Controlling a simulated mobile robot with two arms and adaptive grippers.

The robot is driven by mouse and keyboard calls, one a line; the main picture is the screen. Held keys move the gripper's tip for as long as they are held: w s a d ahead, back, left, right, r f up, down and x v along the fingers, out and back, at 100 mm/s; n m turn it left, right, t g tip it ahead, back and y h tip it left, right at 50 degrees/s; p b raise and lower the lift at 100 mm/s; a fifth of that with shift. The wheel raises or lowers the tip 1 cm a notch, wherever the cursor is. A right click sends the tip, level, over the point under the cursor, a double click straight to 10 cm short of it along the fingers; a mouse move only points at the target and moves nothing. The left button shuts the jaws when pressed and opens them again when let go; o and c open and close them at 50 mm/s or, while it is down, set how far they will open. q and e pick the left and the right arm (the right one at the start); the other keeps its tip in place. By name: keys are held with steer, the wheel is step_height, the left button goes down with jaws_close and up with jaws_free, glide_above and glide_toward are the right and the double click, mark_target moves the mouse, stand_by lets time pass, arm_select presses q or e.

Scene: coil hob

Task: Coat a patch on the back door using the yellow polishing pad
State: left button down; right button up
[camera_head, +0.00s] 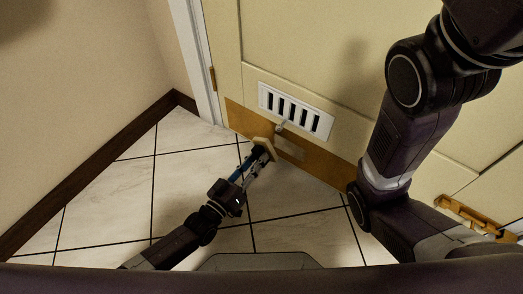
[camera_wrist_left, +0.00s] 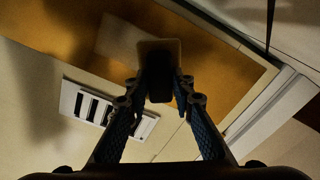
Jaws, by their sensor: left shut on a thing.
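The back door (camera_head: 340,40) is cream, with a brown kick plate (camera_head: 243,117) along its bottom. A paler rectangular patch (camera_head: 290,148) shows on the plate, and also in the left wrist view (camera_wrist_left: 112,42). My left gripper (camera_head: 259,156) is shut on the pale yellow polishing pad (camera_head: 265,144), low in front of the plate. In the left wrist view the pad (camera_wrist_left: 159,46) has a dark holder between the fingers and hides part of the patch's right side. I cannot tell whether pad and plate touch. My right gripper is out of view.
A white slotted vent (camera_head: 296,110) sits above the kick plate, with a small grey piece below it. A white door frame (camera_head: 197,60) and beige wall stand at left. The tiled floor (camera_head: 130,185) is clear. A golden-brown bracket-like thing (camera_head: 470,216) is at right.

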arm_select(q)
steer(key=shift+v, duration=1)
steer(key=shift+s, duration=0.1)
steer(key=shift+p+v, duration=0.75)
steer(key=shift+v, duration=0.7)
